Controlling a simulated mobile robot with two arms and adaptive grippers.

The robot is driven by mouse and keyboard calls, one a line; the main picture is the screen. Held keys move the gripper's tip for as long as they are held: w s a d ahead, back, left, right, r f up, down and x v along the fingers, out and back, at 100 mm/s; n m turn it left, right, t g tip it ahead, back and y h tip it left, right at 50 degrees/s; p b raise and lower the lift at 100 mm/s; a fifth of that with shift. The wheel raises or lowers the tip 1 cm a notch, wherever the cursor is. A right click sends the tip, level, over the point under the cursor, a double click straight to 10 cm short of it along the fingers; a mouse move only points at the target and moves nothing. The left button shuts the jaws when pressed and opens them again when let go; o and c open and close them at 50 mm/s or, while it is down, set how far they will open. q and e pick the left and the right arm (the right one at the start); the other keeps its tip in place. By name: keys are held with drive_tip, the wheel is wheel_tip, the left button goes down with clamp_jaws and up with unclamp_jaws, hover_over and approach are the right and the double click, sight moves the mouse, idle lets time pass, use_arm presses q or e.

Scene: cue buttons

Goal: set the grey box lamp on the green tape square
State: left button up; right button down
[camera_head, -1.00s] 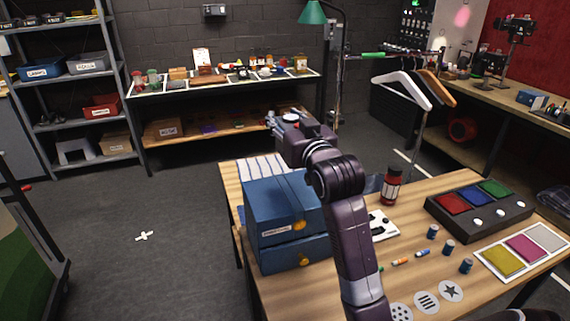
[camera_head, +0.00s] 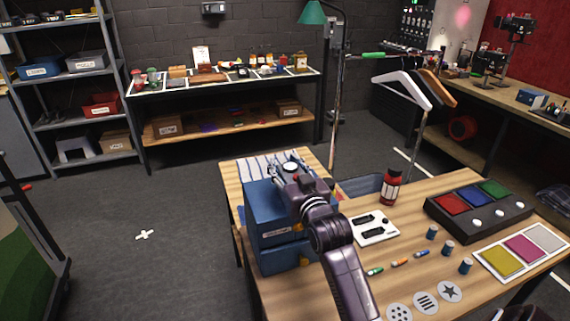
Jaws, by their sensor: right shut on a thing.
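My right gripper (camera_head: 280,171) is over the back left part of the wooden table, just above and behind the blue drawer box. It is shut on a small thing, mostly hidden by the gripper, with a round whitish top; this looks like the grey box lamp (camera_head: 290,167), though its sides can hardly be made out. I cannot make out a green tape square; my right arm and the blue box cover part of the table. My left gripper is not in view.
The blue drawer box (camera_head: 264,225) stands under my right forearm. A striped cloth (camera_head: 262,168) lies behind it. A white switch plate (camera_head: 376,229), a red jar (camera_head: 390,188) and a dark panel with coloured buttons (camera_head: 478,210) stand to the right. Small cylinders and markers lie between.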

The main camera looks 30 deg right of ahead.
drive_tip(key=shift+r, duration=0.1)
drive_tip(key=c, duration=1.7)
unclamp_jaws()
drive_tip(key=shift+f, duration=0.2)
drive_tip(key=o, duration=0.6)
drive_tip(key=shift+c, duration=0.2)
drive_tip(key=shift+r, duration=0.15)
drive_tip(key=b+v, duration=0.2)
drive_tip(key=v, duration=0.9)
drive_tip(key=shift+a+b, duration=0.1)
drive_tip(key=shift+b, duration=0.3)
drive_tip(key=shift+o, duration=0.7)
drive_tip(key=shift+s+a, duration=0.1)
drive_tip(key=shift+s, duration=0.35)
drive_tip(key=shift+s+b, duration=0.7)
drive_tip(key=shift+b, duration=0.5)
